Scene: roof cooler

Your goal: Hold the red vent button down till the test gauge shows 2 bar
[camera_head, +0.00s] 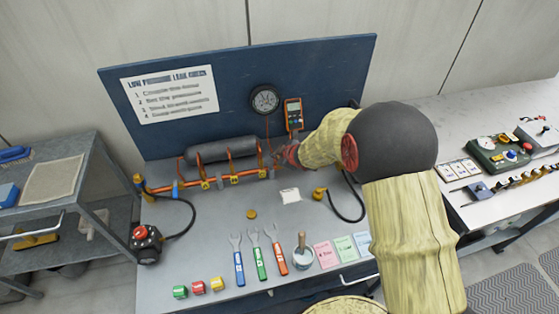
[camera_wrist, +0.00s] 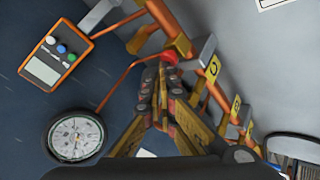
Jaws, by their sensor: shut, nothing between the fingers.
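The red vent button (camera_wrist: 170,57) sits at the end of the orange pipe in the wrist view, right at the tips of my gripper (camera_wrist: 164,68). The fingers are shut with nothing between them. They overlap the button's edge; I cannot tell whether they touch or press it. In the head view my gripper (camera_head: 280,154) is at the right end of the pipe and hides the button. The round test gauge (camera_head: 265,100) is on the blue back panel and also shows in the wrist view (camera_wrist: 75,136); its reading is too small to tell.
An orange handheld meter (camera_head: 293,114) is on the panel beside the gauge. A grey cylinder (camera_head: 220,149) lies behind the orange pipe (camera_head: 190,184).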

